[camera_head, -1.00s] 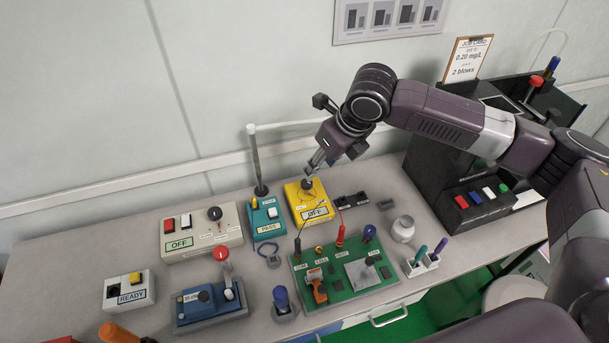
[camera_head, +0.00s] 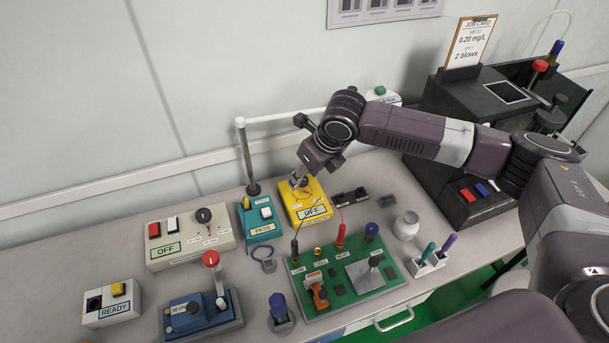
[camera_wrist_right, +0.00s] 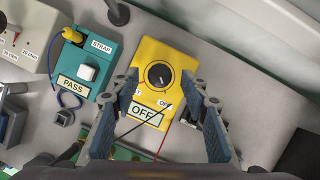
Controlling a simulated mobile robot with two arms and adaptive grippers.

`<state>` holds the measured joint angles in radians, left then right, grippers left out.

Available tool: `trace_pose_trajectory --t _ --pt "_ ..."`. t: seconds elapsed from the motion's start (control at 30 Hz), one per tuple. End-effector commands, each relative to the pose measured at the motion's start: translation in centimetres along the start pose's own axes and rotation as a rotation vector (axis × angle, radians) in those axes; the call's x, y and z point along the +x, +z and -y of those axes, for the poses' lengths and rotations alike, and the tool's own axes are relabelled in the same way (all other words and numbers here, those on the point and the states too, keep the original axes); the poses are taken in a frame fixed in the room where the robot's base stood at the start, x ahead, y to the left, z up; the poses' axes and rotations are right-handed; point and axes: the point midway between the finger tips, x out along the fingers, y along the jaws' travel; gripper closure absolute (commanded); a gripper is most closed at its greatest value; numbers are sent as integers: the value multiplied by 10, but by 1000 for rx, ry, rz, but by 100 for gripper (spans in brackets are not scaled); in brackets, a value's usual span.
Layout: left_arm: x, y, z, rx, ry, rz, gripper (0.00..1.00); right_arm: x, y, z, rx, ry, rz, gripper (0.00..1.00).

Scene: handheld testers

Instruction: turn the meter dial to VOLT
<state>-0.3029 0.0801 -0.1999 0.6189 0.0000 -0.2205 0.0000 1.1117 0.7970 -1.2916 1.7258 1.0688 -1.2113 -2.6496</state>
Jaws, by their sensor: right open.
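The yellow meter (camera_head: 318,195) stands on the bench, and its label reads OFF. In the right wrist view the meter (camera_wrist_right: 180,53) fills the middle, with a round black dial (camera_wrist_right: 160,75) bearing a light pointer mark. My right gripper (camera_head: 298,183) points down over the dial, and the head view hides most of the dial behind it. In the right wrist view my right gripper (camera_wrist_right: 159,88) is open, one finger on each side of the dial. I cannot tell whether the fingers touch it. My left gripper is not in view.
A teal tester (camera_head: 264,228) labelled PASS stands close left of the meter. A green circuit board (camera_head: 343,292) lies in front, with black and red probes (camera_head: 340,236) and their leads. A beige OFF box (camera_head: 180,250) is further left. A black machine (camera_head: 455,130) stands at right.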

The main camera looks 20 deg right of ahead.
Motion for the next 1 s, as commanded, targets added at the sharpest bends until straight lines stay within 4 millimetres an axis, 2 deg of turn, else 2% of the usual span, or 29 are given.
trace_pose_trajectory --t 0.1,0.37,0.73,1.0 --pt "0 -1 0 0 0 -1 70 7 0 0 0 -1 -1 59" --pt "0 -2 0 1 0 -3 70 9 0 0 0 -1 0 59" --pt "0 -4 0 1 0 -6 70 8 0 0 0 -1 0 98" --pt "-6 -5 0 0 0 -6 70 7 0 0 22 -9 -1 100"
